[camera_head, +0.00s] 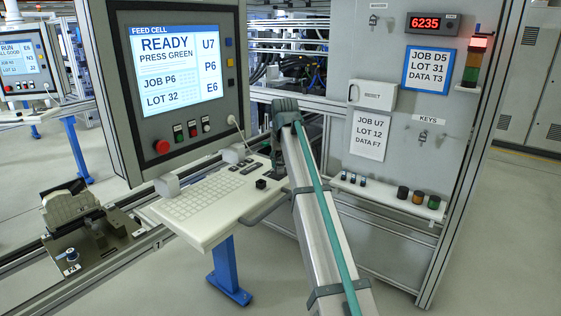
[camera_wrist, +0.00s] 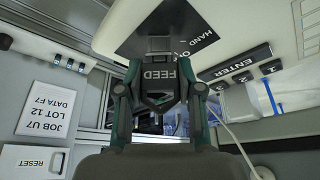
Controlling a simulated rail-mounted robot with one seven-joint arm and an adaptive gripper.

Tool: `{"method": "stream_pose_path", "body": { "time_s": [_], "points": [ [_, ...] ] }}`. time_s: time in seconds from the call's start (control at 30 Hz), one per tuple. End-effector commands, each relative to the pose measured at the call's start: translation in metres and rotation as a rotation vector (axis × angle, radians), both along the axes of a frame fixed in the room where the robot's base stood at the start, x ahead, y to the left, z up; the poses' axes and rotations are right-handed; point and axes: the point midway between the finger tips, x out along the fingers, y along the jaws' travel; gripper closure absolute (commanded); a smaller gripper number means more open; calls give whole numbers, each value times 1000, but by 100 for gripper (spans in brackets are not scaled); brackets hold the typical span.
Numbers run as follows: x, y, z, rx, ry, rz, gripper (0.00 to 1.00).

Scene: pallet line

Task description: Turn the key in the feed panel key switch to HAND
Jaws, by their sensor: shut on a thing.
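My gripper (camera_wrist: 160,95) is shut on a dark key tag marked FEED (camera_wrist: 158,76), seen in the wrist view. The key switch's black label plate (camera_wrist: 196,37) lies just beyond it on the pale console; HAND and part of another word, starting with O, show on it. The key's front end reaches over the plate; I cannot tell how deep it sits or which position it points to.
The feed panel (camera_head: 180,75) shows READY, PRESS GREEN. At right a grey board (camera_head: 390,85) carries a RESET box (camera_head: 372,95), signs and a KEYS hook (camera_head: 424,136). A white cable (camera_wrist: 232,140) runs close by my gripper.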

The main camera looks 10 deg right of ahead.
Motion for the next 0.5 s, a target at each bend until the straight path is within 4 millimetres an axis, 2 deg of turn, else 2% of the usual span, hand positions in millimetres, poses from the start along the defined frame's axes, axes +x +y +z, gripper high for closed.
{"method": "stream_pose_path", "body": {
  "time_s": [0.23, 0.5],
  "points": [
    [0, -1, 1, 1, 0, 82, 97],
    [1, -2, 2, 1, 1, 416, 97]
  ]
}}
